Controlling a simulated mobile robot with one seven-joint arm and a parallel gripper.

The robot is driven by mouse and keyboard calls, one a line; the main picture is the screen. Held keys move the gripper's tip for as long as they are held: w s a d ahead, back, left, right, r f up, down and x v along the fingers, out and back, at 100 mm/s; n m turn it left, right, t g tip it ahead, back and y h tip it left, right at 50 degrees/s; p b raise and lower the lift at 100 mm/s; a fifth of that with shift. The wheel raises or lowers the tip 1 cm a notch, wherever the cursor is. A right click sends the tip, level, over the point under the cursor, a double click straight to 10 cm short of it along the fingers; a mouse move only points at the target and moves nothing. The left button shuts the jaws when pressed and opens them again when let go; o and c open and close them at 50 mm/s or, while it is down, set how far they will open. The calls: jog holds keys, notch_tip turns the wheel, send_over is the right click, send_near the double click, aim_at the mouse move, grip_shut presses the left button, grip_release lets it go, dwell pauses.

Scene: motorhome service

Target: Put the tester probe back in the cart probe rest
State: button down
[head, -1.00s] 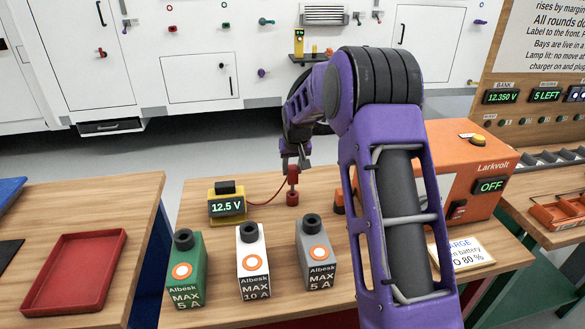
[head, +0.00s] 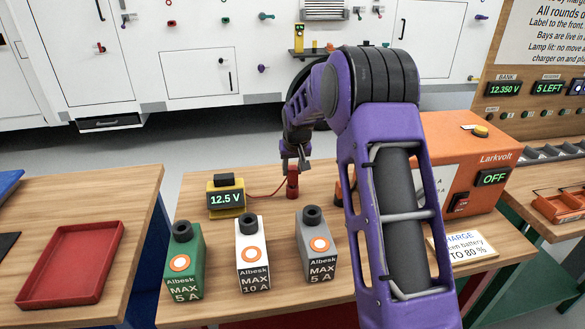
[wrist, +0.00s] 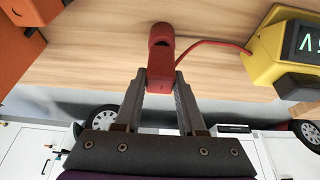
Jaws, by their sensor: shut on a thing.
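My gripper (head: 294,160) is shut on the red tester probe (head: 292,174), low over the wooden cart top (head: 262,186). In the wrist view the red probe (wrist: 160,76) sits between the two fingertips (wrist: 160,84). A red cable runs from it to the yellow tester (head: 226,197), which reads 12.5 V; part of the tester also shows in the wrist view (wrist: 268,45). Red parts at the probe's lower end run together, so I cannot tell the probe rest from the probe or whether the probe is seated.
Green (head: 184,262), white (head: 252,258) and grey (head: 318,248) Albesk blocks stand in front of the probe. An orange Larkvolt charger (head: 462,165) showing OFF stands to the right. A red tray (head: 70,262) lies on the left table.

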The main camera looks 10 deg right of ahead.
jog(key=shift+f+b, duration=0.4)
jog(key=shift+f, duration=0.3)
jog(key=shift+c, duration=2.1)
grip_release()
jog(key=shift+r, duration=0.1)
